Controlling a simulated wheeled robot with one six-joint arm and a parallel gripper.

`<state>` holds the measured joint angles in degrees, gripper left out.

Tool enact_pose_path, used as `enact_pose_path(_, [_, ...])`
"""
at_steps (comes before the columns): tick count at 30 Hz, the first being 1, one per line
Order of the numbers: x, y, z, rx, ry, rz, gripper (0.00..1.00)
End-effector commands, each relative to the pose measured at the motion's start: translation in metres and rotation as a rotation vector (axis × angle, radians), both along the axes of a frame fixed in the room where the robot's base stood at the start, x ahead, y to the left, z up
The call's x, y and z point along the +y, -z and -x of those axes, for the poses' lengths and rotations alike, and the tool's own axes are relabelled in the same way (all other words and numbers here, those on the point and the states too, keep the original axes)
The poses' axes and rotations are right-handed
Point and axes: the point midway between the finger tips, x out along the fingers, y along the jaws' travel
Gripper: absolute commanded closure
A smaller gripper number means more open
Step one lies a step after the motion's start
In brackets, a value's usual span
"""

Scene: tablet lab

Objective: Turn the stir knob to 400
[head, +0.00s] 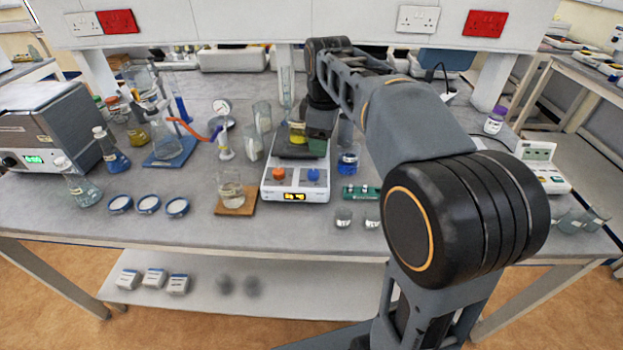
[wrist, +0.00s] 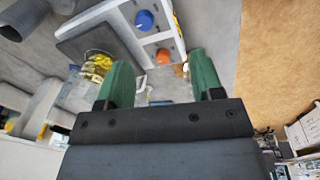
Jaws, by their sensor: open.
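A white hotplate stirrer (head: 295,182) stands near the front of the bench, with a dark top plate. Its front carries an orange knob (head: 278,174) on the left, a blue knob (head: 314,175) on the right and a lit amber display (head: 293,196) too small to read. I cannot read which knob is for stirring.
A beaker (head: 231,188) on a brown pad (head: 236,207) is left of the stirrer. A flask of blue liquid (head: 348,160) and a green object (head: 360,193) are right.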

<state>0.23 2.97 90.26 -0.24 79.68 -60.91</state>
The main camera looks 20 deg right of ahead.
Motion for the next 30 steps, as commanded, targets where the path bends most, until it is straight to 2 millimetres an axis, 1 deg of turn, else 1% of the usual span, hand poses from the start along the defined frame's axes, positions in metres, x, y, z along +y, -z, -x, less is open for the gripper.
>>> enact_pose_path(1, [0.001, 0.007, -0.014, 0.019, -0.076, 0.008, 0.39])
enact_pose_path(3, [0.002, 0.009, -0.028, 0.041, -0.176, 0.019, 0.39])
enact_pose_path(6, [0.002, 0.011, -0.043, 0.065, -0.286, 0.026, 0.39])
enact_pose_path(9, [0.003, 0.014, -0.051, 0.079, -0.354, 0.03, 0.39])
enact_pose_path(11, [0.003, 0.018, -0.054, 0.085, -0.378, 0.031, 0.39])
enact_pose_path(14, [0.003, 0.029, -0.056, 0.087, -0.395, 0.032, 0.39])
enact_pose_path(17, [0.003, 0.045, -0.056, 0.089, -0.397, 0.031, 0.39])
enact_pose_path(24, [0.002, 0.092, -0.058, 0.088, -0.394, 0.031, 0.39])
enact_pose_path(30, [0.002, 0.124, -0.059, 0.088, -0.393, 0.031, 0.39])
